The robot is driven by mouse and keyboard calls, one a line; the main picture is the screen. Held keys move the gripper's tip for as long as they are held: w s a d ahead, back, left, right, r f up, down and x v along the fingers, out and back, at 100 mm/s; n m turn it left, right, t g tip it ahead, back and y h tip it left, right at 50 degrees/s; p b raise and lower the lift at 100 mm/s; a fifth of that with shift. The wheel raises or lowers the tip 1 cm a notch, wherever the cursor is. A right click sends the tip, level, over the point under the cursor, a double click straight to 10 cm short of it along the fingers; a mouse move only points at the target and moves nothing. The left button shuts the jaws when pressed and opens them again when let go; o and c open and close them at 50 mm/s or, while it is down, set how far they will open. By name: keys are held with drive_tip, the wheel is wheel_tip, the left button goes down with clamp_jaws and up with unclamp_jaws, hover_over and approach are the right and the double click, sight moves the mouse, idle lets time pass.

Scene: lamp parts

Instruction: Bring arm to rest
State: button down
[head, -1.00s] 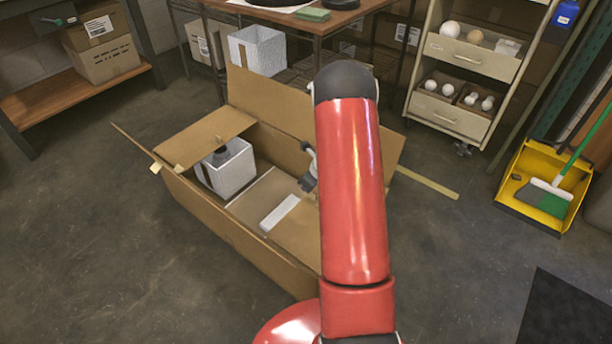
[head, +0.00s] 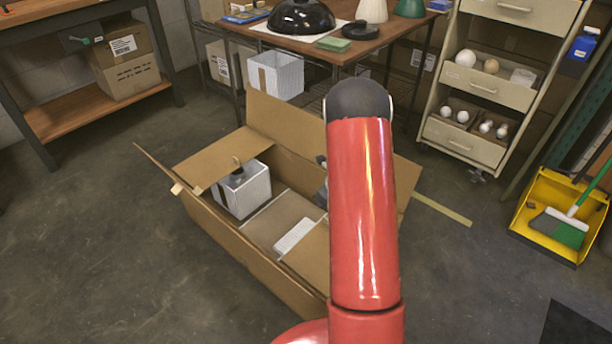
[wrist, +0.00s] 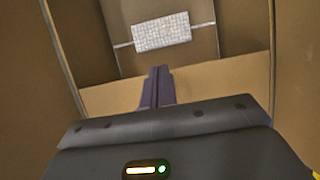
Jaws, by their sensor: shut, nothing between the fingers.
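My gripper (wrist: 157,88) shows in the wrist view with its two dark fingers together and nothing between them. It points into a large open cardboard box (head: 219,257). In the head view my red arm stands in front of the box's right part and hides most of my gripper; only a bit of grey shows beside the arm. A white textured piece also shows ahead of the fingers in the wrist view (wrist: 161,32).
A wooden table (head: 345,45) with a black lamp shade (head: 301,16) stands behind the box. A drawer cart (head: 497,90) with bulbs is at the back right. A yellow dustpan (head: 545,220) lies right. A shelf with cartons (head: 127,60) stands left. The floor at front left is clear.

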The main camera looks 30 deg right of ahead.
drive_tip(key=w+a+r, duration=0.2)
drive_tip(key=w+r, duration=0.4)
drive_tip(key=shift+a, duration=0.4)
drive_tip(key=s+a+r+n+y, duration=0.1)
drive_tip(key=s+a+r+n, duration=0.55)
drive_tip(key=r, duration=0.35)
drive_tip(key=s+a+r+n, duration=0.55)
drive_tip(key=r+n, duration=0.25)
drive_tip(key=r, duration=0.2)
drive_tip(key=s+a+r+n+h, duration=0.1)
drive_tip(key=s+a+r+n, duration=0.2)
drive_tip(key=s+n, duration=0.5)
drive_tip(key=s+a+r+n+t+h, duration=0.1)
drive_tip(key=s+a+r+n, duration=0.2)
drive_tip(key=s+n, duration=0.6)
drive_tip(key=s, duration=0.5)
drive_tip(key=shift+r+h, duration=0.35)
drive_tip(key=shift+h, duration=0.05)
